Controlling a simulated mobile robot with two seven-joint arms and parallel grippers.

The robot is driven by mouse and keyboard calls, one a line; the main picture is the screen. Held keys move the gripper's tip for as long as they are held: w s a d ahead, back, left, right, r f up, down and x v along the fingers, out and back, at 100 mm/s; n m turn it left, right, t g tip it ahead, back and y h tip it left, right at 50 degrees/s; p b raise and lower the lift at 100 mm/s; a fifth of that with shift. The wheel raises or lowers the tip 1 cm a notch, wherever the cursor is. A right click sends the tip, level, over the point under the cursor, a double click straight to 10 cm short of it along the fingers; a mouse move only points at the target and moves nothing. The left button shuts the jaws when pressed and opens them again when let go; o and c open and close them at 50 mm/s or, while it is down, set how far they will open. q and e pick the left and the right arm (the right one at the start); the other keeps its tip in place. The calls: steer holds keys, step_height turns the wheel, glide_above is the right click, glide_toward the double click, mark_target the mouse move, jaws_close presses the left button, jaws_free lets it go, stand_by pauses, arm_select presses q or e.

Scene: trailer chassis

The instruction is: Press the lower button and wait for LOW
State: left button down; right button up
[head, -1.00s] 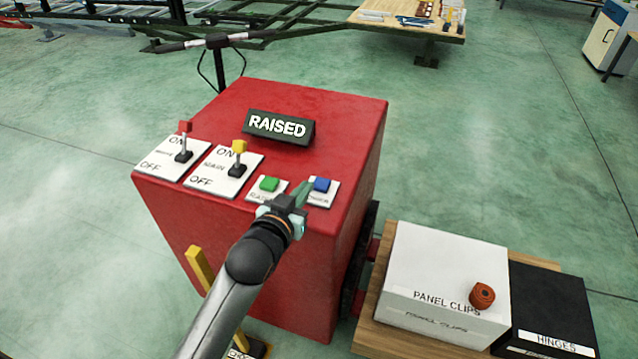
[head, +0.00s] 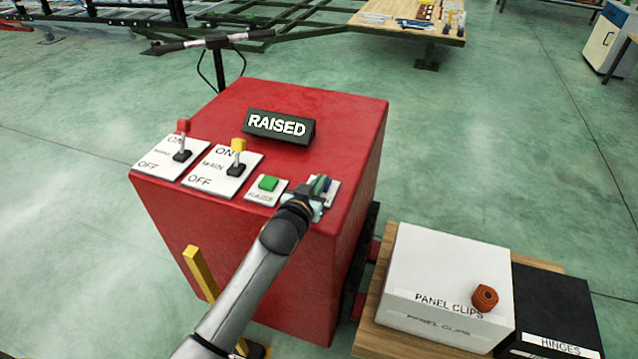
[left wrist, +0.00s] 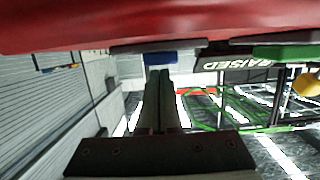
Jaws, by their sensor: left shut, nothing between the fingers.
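The red control box (head: 300,210) has a dark display (head: 279,126) on top reading RAISED. The blue button (head: 329,184) sits on a white plate at the box's front right corner, mostly hidden behind my gripper in the head view. It shows clearly in the left wrist view (left wrist: 174,58). The green button (head: 268,183) is just left of it, on a plate whose label is partly readable. My left gripper (head: 319,184) is shut and empty, its fingertips (left wrist: 160,72) right by the blue button. I cannot tell whether they touch it. My right gripper is out of view.
Two switches, one red-tipped (head: 183,127) and one yellow-tipped (head: 238,145), stand left of the buttons. A white PANEL CLIPS box (head: 450,270) with an orange roll (head: 485,298) and a black HINGES box (head: 553,305) sit at the right. Green floor is open beyond.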

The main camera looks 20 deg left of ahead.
arm_select(q)
steer(key=shift+f+b, duration=0.3)
steer(key=shift+f, duration=0.6)
steer(key=shift+s+f, duration=0.1)
steer(key=shift+f, duration=0.15)
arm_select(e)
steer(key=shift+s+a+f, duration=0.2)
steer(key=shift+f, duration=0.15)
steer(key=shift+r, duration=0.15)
arm_select(q)
steer(key=shift+r+p, duration=0.25)
steer(key=shift+p, duration=0.15)
step_height(320, 180, up, 4)
steer(key=p, duration=0.3)
steer(key=shift+p+v, duration=0.35)
steer(key=shift+v, duration=0.8)
steer(key=v, duration=0.7)
steer(key=shift+s+r+p, duration=0.25)
steer(key=shift+r+p, duration=0.05)
steer(key=shift+r, duration=0.05)
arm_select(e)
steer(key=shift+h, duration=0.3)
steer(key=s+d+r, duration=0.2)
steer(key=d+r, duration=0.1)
